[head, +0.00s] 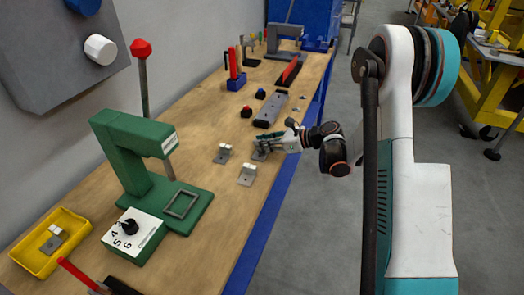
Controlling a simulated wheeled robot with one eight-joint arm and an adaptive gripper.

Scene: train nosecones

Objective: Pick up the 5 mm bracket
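Three small grey metal brackets are on the wooden workbench (190,115) in the head view. One bracket (222,154) lies to the left, one (246,175) lies nearer, and a third (258,154) is right under my gripper. No thickness marking is readable, so I cannot tell which is the 5 mm one. My gripper (263,143) reaches in from the right, low over the third bracket, and partly hides it. The fingers are too small to tell whether they are open or shut, or touch the bracket. Another grey bracket (52,241) lies in the yellow tray (74,233).
A green press-like fixture (125,150) with a numbered dial box (133,234) stands at the near left. A grey block (270,110), small red and blue knobs, and a blue tool holder (236,82) stand beyond my gripper. The bench's blue edge (262,220) runs along the right.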

